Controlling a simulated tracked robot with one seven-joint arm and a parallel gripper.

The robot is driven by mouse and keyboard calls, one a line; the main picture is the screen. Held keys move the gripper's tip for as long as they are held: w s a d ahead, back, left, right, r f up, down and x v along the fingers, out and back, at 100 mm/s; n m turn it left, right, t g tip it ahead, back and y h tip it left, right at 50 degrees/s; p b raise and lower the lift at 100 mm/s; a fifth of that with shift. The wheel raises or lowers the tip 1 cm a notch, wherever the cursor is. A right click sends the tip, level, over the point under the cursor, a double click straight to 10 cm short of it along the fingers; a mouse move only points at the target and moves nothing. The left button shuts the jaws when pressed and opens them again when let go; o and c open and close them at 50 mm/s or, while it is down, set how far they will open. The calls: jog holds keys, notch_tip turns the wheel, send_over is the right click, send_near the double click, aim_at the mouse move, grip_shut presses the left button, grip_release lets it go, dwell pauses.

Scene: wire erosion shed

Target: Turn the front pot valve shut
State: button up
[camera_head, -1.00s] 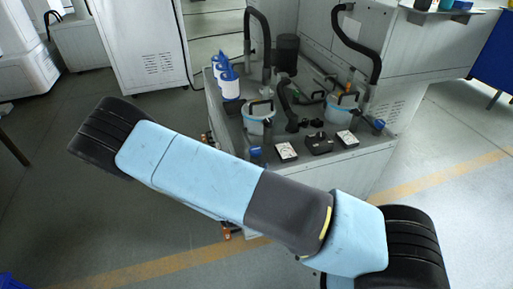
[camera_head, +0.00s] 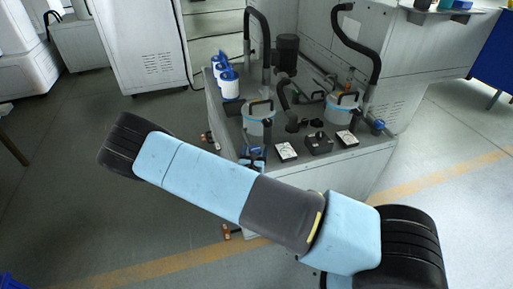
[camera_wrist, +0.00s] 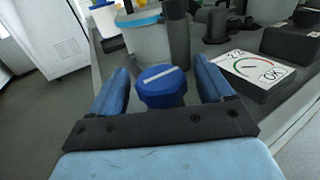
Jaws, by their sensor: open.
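The front pot valve has a round blue knob (camera_wrist: 162,86) with a white line across its top. In the wrist view the line runs nearly left to right, rising slightly to the right. My gripper (camera_wrist: 162,72) is open, with one blue finger on each side of the knob. I see gaps on both sides, so it is not clamped. In the head view my gripper (camera_head: 252,158) is small at the cabinet's front left corner, and I cannot clearly separate the knob from the fingers there. The front pot (camera_head: 258,124), clear with a blue band, stands just behind.
A dial box (camera_wrist: 255,72) marked OK sits close right of my gripper. A black box (camera_head: 319,143) and second dial box (camera_head: 347,138) lie further right. Another blue valve (camera_head: 378,126) is by the rear pot (camera_head: 341,105). Black hoses (camera_head: 357,45) rise behind.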

jog(key=shift+w+d, duration=0.2)
jog(key=shift+w, duration=1)
jog(key=shift+d, duration=0.1)
jog(key=c, duration=1)
jog(key=shift+o, duration=0.2)
